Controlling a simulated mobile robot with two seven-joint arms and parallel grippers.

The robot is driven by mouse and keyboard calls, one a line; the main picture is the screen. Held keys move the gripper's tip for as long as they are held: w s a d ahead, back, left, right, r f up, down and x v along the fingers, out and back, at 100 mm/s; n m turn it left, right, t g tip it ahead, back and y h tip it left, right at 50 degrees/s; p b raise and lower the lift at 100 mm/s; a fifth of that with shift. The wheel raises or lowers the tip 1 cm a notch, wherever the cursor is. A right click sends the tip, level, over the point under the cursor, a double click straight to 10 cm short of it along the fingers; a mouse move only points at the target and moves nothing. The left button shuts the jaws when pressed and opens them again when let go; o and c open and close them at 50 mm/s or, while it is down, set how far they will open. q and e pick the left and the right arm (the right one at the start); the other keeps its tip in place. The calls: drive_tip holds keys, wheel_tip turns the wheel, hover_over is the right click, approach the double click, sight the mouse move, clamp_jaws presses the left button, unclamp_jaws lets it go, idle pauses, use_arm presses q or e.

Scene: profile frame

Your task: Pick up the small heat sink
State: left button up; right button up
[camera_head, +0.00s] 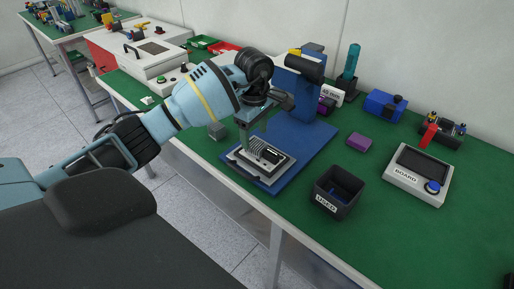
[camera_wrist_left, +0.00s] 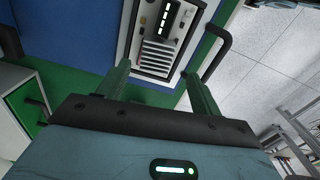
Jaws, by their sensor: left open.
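A finned light-grey heat sink (camera_head: 253,145) sits on the fixture plate (camera_head: 244,170) on the blue base. In the left wrist view its ribs (camera_wrist_left: 157,56) appear just beyond and between the fingertips. My left gripper (camera_head: 246,136) points down over the near left end of the fixture. Its fingers (camera_wrist_left: 156,72) are spread with nothing between them. The exact gap between fingertips and heat sink cannot be told. A black part (camera_head: 271,155) with pale marks sits beside the heat sink. My right gripper is not in view.
A blue stand (camera_head: 300,85) rises behind the fixture. A grey block (camera_head: 217,131) lies left of it. A black bin marked USED (camera_head: 325,203), a purple block (camera_head: 359,141) and a BOARD box (camera_head: 407,180) are to the right. Green bench is free at the front right.

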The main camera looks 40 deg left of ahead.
sight(257, 144)
use_arm(q)
drive_tip(key=f, duration=0.3)
drive_tip(key=shift+w+d+f, duration=0.3)
drive_tip(key=shift+f, duration=0.45)
drive_tip(key=c, duration=1.2)
drive_tip(key=shift+r, duration=0.45)
wheel_tip(257, 144, up, 3)
drive_tip(key=shift+s+f, duration=0.15)
drive_tip(key=s+d, duration=0.2)
drive_tip(key=s, duration=0.2)
drive_tip(key=s+d+r, duration=0.1)
drive_tip(key=s+d, duration=0.1)
drive_tip(key=s, duration=0.3)
drive_tip(key=s+d, duration=0.2)
drive_tip(key=s, duration=0.3)
drive_tip(key=shift+s+d+r, duration=0.15)
drive_tip(key=shift+d+r, duration=0.05)
drive_tip(key=shift+d, duration=0.05)
